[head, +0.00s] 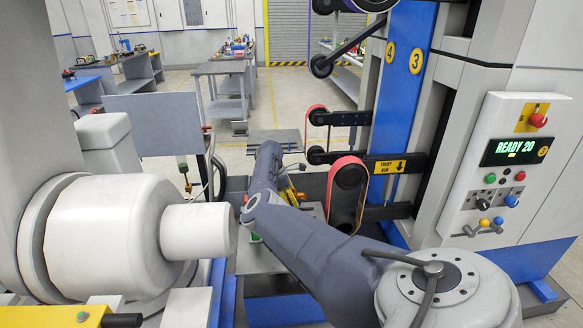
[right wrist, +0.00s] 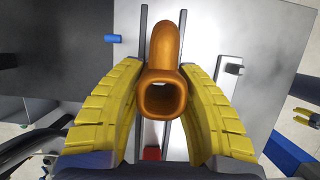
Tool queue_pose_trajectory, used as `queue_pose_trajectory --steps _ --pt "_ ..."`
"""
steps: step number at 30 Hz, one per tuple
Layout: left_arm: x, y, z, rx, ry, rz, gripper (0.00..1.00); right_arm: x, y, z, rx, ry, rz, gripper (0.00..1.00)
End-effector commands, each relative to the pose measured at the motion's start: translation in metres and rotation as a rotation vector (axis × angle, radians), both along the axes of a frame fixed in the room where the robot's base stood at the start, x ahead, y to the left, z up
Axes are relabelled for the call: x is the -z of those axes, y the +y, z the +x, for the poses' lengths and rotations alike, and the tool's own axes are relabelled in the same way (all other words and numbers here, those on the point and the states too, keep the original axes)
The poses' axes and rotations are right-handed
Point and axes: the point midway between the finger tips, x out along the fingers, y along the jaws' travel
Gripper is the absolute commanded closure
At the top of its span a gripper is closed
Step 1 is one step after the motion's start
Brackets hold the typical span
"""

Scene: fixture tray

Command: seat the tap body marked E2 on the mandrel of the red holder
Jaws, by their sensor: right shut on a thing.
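In the right wrist view, a bronze-orange tap body (right wrist: 163,98) sits between the yellow fingers of my right gripper (right wrist: 162,112), which is shut on it. Its open, roughly square-mouthed end faces the camera, and a rounded tube extends away from it. No E2 mark can be read. A small red part (right wrist: 152,154), possibly the red holder, shows below the tap body, mostly hidden; no mandrel can be made out. In the head view, my right gripper (head: 289,193) is largely hidden behind my grey forearm. My left gripper is not in view.
In the right wrist view, a pale metal plate (right wrist: 260,62) carries dark rails, an upright grey bracket (right wrist: 229,68) and a blue cylinder (right wrist: 112,38). In the head view, a belt machine with a red belt (head: 346,172) stands close right of my arm. A control panel (head: 505,165) reads READY 20.

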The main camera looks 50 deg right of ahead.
Motion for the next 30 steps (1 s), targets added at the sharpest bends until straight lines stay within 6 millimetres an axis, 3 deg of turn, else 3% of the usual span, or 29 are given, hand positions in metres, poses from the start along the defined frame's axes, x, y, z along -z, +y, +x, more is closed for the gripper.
queue_pose_trajectory --steps 30 --pt "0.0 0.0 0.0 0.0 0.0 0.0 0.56 0.019 -0.001 0.0 0.001 0.0 -0.001 1.0"
